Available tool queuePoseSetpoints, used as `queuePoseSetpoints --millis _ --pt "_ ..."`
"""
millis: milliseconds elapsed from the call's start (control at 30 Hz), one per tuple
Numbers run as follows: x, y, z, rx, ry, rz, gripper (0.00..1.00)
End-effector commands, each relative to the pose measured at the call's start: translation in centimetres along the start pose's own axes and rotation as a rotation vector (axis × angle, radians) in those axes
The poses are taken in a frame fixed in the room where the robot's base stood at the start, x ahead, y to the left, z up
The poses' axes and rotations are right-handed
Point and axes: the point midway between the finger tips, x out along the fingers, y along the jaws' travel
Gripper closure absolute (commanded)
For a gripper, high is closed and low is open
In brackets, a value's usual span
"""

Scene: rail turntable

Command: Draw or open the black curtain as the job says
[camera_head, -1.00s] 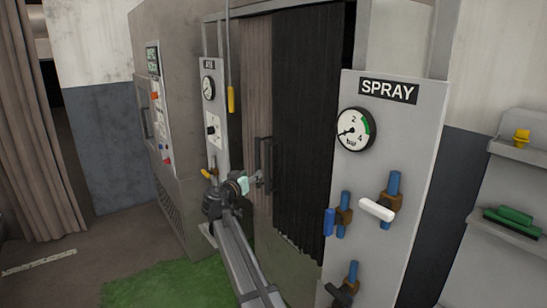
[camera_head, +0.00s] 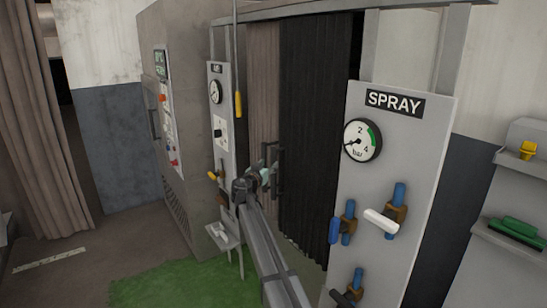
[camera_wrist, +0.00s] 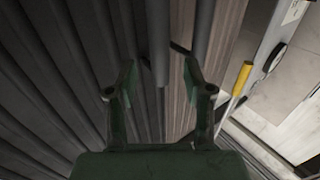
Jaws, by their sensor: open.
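The black curtain (camera_head: 315,130) hangs in dark folds in the frame left of the SPRAY panel. It fills the left of the wrist view (camera_wrist: 60,70). A brown curtain (camera_head: 263,75) hangs beside it and also shows in the wrist view (camera_wrist: 182,40). Upright dark handles (camera_head: 280,170) stand at the border of the two curtains. My gripper (camera_wrist: 160,72) is open at this border. One handle bar (camera_wrist: 158,45) appears between its green fingers, with no finger visibly touching it. A second bar shows behind the right fingertip. I cannot tell the exact depth.
The SPRAY panel (camera_head: 395,180) with gauge and valves stands close on the right. A narrow panel (camera_head: 220,130) and a yellow pull handle (camera_head: 238,104) are on the left. A grey cabinet (camera_head: 180,60) stands further left. Green floor covering (camera_head: 175,285) lies in front.

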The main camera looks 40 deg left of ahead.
Motion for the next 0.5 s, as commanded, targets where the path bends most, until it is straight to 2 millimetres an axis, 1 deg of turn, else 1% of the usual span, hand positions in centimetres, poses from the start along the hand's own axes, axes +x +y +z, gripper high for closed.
queuePoseSetpoints --millis 33,200,333,500 --pt "1.4 -0.1 -0.3 -0.001 -0.001 0.002 0.48" --pt "4.0 -0.1 -0.2 0.000 -0.001 0.001 0.48" --pt "5.4 0.0 -0.1 0.000 -0.001 0.001 0.48" --pt "6.1 0.0 0.0 0.000 0.000 0.001 0.48"
